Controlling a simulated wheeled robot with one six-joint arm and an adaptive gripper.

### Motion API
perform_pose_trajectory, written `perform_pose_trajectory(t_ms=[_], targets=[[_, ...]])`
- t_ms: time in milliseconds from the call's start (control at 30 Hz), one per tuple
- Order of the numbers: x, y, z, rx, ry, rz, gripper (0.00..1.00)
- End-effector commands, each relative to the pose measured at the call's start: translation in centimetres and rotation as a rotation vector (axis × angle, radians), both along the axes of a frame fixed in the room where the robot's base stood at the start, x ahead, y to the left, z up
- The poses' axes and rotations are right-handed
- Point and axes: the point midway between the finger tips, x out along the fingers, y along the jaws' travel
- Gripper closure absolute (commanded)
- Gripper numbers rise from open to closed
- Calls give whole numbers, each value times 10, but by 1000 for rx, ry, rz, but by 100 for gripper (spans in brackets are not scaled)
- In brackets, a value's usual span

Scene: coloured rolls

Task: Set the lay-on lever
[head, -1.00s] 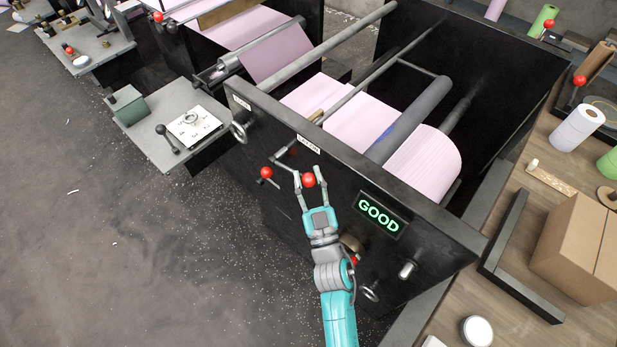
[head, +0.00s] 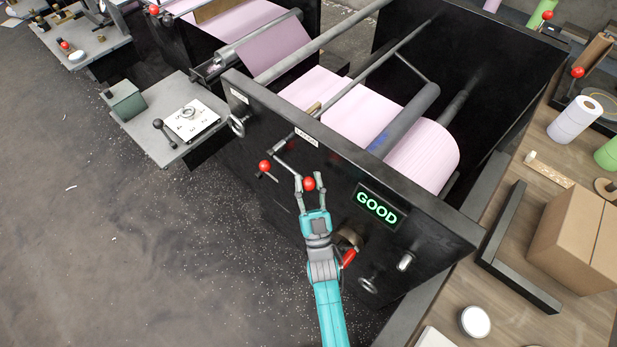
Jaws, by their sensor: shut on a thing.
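The lay-on lever (head: 288,168) is a grey arm on the front panel of the black machine, under a small white label (head: 306,138) too small to read surely. Its red ball knob (head: 309,184) is at its lower right end. My gripper (head: 309,183) is shut on this red knob, one finger on each side. The green lit sign (head: 377,208) on the panel reads GOOD. Inside the machine, a grey roller (head: 405,118) lies along the pink roll (head: 425,155).
Another red-knobbed lever (head: 265,166) is just left of my gripper. A cardboard box (head: 580,240) stands on the bench at right.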

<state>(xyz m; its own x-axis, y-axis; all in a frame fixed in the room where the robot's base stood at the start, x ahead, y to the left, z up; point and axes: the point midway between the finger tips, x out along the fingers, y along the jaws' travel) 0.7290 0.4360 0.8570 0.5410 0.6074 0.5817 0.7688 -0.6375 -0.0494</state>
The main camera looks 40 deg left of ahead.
Motion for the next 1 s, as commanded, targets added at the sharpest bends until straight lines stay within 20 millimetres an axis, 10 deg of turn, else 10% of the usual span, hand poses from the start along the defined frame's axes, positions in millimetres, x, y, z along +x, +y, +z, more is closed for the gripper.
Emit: perform_pose_trajectory(t_ms=[900, 933, 1000], targets=[[1, 3, -33, -19, 16, -2, 100], [1, 3, -33, -19, 16, -2, 60], [0, 3, -34, -19, 15, -2, 42]])
